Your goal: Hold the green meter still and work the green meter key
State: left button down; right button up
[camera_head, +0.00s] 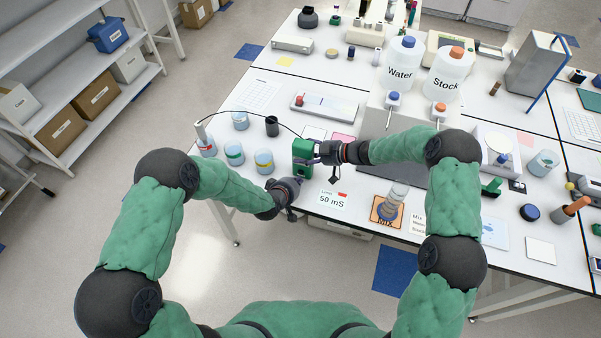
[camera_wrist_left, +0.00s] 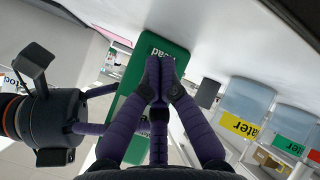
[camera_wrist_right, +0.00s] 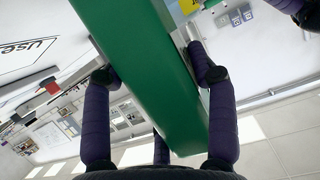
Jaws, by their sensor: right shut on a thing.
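The green meter (camera_head: 302,150) stands near the table's front edge, left of the mixing station. My right gripper (camera_head: 317,152) is shut on its body from the right; in the right wrist view the green case (camera_wrist_right: 140,70) lies between the two purple fingers. My left gripper (camera_head: 297,181) is in front of the meter. In the left wrist view its fingertips (camera_wrist_left: 160,72) are together, with nothing between them, over the meter's green face (camera_wrist_left: 126,82). White lettering, seemingly "Read", shows just past the tips. The key is hidden behind them; I cannot tell whether they touch it.
Beakers with coloured bands (camera_head: 234,153) stand left of the meter, with a black cup (camera_head: 272,126) behind. A "50 mS" card (camera_head: 332,198) lies to the front right, near an orange mix pad (camera_head: 376,210). A dark cable arcs behind the meter.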

dwell(0.7)
pick_arm(q)
jog(key=shift+w+d, duration=0.15)
jog(key=shift+w, duration=0.25)
jog(key=shift+w+d, duration=0.1)
jog(key=shift+w, duration=0.25)
dwell(0.8)
jog(key=shift+s, duration=0.1)
jog(key=shift+s+a, duration=0.25)
jog(key=shift+s, duration=0.4)
jog(key=shift+s+a, duration=0.25)
jog(key=shift+s, duration=0.55)
jog(key=shift+s+a, duration=0.3)
jog(key=shift+s, duration=0.5)
jog(key=shift+s+a, duration=0.25)
jog(key=shift+s, duration=0.55)
